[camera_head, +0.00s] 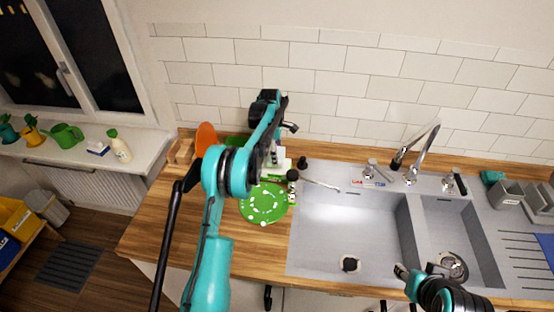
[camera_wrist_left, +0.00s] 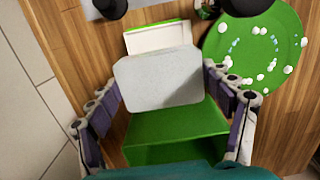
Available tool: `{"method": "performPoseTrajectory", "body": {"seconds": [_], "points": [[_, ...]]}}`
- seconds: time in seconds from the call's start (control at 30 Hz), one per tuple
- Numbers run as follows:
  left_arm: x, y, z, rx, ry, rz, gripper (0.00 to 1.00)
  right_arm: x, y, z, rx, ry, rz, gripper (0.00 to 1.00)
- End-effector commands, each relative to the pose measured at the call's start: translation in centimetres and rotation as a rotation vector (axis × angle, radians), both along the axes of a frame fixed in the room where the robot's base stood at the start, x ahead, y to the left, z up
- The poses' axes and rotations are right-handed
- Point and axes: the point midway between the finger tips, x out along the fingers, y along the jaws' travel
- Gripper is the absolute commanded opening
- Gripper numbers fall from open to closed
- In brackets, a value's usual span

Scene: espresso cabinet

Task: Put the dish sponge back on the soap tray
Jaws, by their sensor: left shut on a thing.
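A pale grey, rounded block, which looks like the dish sponge (camera_wrist_left: 158,80), sits between the fingertips of my left gripper (camera_wrist_left: 163,88) in the left wrist view. The gripper is shut on it. Beyond the block is a white, flat piece with a green edge (camera_wrist_left: 160,37); I cannot tell for sure that it is the soap tray. It also shows in the head view (camera_head: 282,165), beside my left arm. In the head view my left gripper is mostly hidden behind its arm. My right gripper (camera_head: 415,278) is at the sink's lower right; its jaw state is unclear.
A green box-like thing (camera_wrist_left: 178,125) lies below the block in the left wrist view. A green plate (camera_head: 262,204) with white spots is on the wooden counter. Dark-topped bottles stand near the white piece. The double sink (camera_head: 348,228) and its tap (camera_head: 424,150) are to the right.

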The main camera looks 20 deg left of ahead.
Motion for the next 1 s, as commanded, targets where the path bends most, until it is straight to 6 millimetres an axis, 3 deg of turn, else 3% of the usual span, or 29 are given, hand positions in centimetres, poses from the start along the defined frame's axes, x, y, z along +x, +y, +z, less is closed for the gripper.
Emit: {"method": "performPoseTrajectory", "body": {"seconds": [0.2,0.57,0.6,0.67,1.0], "points": [[0.0,0.0,-3.1,0.0,0.0,0.0,0.53,0.0,0.0,-0.4,0.0,0.0,0.0,0.4],[0.0,0.0,-3.5,0.0,0.0,0.0,0.53,0.0,0.0,-0.7,0.0,0.0,0.0,0.4],[0.0,0.0,-3.5,0.0,0.0,0.0,0.86,0.0,0.0,-0.7,0.0,0.0,0.0,0.4],[0.0,0.0,-3.4,0.0,0.0,0.0,1.0,0.0,0.0,-0.6,0.0,0.0,0.0,0.4],[0.0,0.0,-3.3,0.0,0.0,0.0,1.0,0.0,0.0,-0.6,0.0,0.0,0.0,0.4]]}}
